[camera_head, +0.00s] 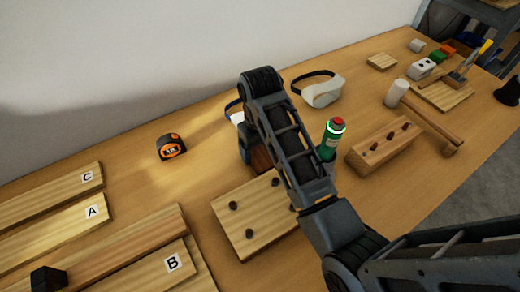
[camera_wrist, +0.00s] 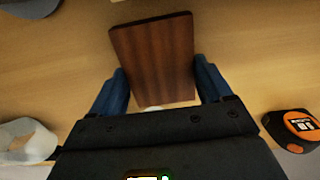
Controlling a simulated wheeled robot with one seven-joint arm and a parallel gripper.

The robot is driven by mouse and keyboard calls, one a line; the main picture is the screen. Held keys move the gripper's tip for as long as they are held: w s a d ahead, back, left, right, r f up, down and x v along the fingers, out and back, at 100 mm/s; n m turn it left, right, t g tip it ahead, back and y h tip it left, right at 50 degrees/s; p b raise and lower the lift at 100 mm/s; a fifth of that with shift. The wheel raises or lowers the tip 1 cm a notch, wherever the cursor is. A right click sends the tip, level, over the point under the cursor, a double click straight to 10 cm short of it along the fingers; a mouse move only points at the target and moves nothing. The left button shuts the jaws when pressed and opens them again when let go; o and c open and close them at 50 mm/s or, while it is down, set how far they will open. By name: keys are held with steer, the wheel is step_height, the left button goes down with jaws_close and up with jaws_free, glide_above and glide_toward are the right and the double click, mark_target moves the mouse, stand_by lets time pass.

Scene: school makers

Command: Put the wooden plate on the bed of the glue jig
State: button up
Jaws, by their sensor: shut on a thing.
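The wooden plate (camera_wrist: 155,60) is dark reddish brown and sits between the two blue fingers of my gripper (camera_wrist: 158,82) in the wrist view. My gripper is shut on it. In the head view, part of the plate (camera_head: 260,160) shows below my gripper (camera_head: 250,143), partly hidden by my arm. I cannot tell whether it touches the table. A light wooden board with dark pegs (camera_head: 250,236) lies nearer, partly under my arm. Boards lettered A (camera_head: 70,226), B (camera_head: 150,277) and C (camera_head: 55,190) lie at left. No part is clearly marked as the glue jig.
A tape measure (camera_head: 171,147) lies left of my gripper. A white visor (camera_head: 322,92), a green bottle (camera_head: 331,143) and a pegged wooden block (camera_head: 375,150) stand to the right. A mallet (camera_head: 425,115) and other tools lie farther right. The table between tape measure and pegged board is clear.

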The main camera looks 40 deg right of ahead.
steer(key=shift+f, duration=0.1)
steer(key=o, duration=1)
